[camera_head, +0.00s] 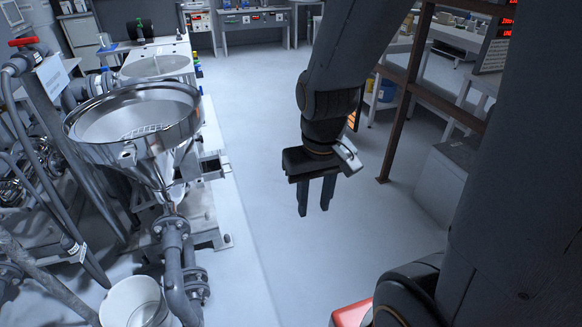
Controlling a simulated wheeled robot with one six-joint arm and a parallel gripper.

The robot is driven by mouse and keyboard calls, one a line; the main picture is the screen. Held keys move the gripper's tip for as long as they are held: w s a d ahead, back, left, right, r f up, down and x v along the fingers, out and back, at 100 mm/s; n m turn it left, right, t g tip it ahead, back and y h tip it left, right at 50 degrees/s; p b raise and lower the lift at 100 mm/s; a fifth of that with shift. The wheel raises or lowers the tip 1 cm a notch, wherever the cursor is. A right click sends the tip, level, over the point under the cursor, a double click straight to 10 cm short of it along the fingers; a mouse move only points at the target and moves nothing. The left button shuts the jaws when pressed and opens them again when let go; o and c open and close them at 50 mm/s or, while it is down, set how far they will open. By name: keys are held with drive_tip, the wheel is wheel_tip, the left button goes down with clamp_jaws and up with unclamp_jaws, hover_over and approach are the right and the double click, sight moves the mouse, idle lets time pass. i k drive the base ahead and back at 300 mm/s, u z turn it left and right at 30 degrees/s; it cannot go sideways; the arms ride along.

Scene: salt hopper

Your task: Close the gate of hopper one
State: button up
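A shiny steel hopper (102,131) with a wide round bowl and a funnel below stands at the left. A second pale round bowl (157,66) lies farther back; I cannot read a number on either. A flat metal bracket or plate (213,167) juts out at the right of the near funnel; I cannot tell whether it is the gate or how it is set. My gripper (315,211) hangs over the bare floor to the right of the hopper, fingers down. Its two fingers are apart with nothing between them, and it touches nothing.
Grey flanged pipes (173,255) and a white bucket (133,300) stand below the hopper. A pipe with a red handle (22,42) is at the far left. A brown metal post (400,115) and shelving stand at the right. The middle floor (255,130) is clear.

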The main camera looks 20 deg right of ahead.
sight(212, 169)
drive_tip(key=z, duration=1.15)
drive_tip(key=i, duration=0.9)
drive_tip(key=u, duration=0.7)
drive_tip(key=i, duration=0.65)
drive_tip(key=u, duration=1.15)
drive_tip(key=i, duration=0.35)
drive_tip(key=u, duration=0.35)
